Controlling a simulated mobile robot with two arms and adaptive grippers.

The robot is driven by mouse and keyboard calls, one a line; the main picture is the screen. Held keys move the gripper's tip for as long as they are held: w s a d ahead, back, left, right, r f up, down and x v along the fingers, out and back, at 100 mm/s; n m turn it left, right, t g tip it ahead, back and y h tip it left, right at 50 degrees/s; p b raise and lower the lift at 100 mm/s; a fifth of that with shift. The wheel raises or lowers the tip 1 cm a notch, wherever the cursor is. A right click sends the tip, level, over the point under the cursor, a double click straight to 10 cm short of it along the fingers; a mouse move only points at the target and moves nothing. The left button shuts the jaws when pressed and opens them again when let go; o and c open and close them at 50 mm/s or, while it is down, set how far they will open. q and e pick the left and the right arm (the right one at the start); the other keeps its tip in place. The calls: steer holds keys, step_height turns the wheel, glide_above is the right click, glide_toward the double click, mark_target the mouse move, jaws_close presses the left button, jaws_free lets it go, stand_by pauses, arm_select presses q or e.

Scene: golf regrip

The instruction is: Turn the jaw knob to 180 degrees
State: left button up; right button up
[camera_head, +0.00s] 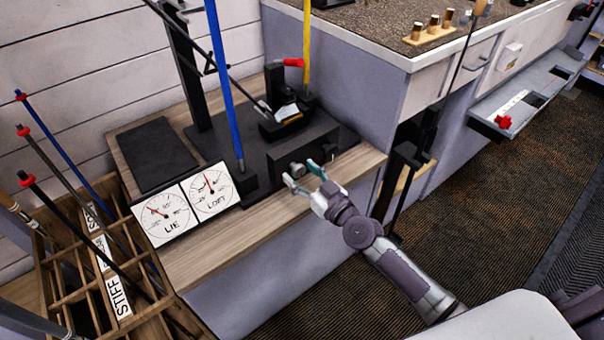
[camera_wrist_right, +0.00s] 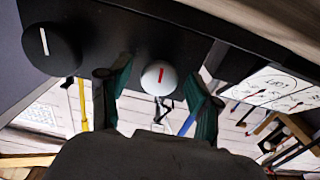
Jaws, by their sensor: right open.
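A small silver knob (camera_head: 298,170) sits on the front of the black bench machine. In the right wrist view the silver knob (camera_wrist_right: 158,78) has a short red line on its face. A larger black knob (camera_wrist_right: 46,46) with a white line is beside it on the same black panel. No label shows which one is the jaw knob. My right gripper (camera_head: 303,175) is open, its fingers on either side of the silver knob. Contact is not clear. In the wrist view the right gripper (camera_wrist_right: 160,86) shows gaps between its green fingers and the knob. My left gripper is not in view.
A panel with LIE and LOFT dials (camera_head: 187,204) stands left of the machine. A club with a blue shaft (camera_head: 222,80) rises nearby. A divided wooden shaft rack (camera_head: 100,262) stands at left. Floor (camera_head: 320,295) is open in front of the bench.

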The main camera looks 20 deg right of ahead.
steer(key=c, duration=1.1)
steer(key=shift+m, duration=0.8)
steer(key=o, duration=1.1)
steer(key=v, duration=1.2)
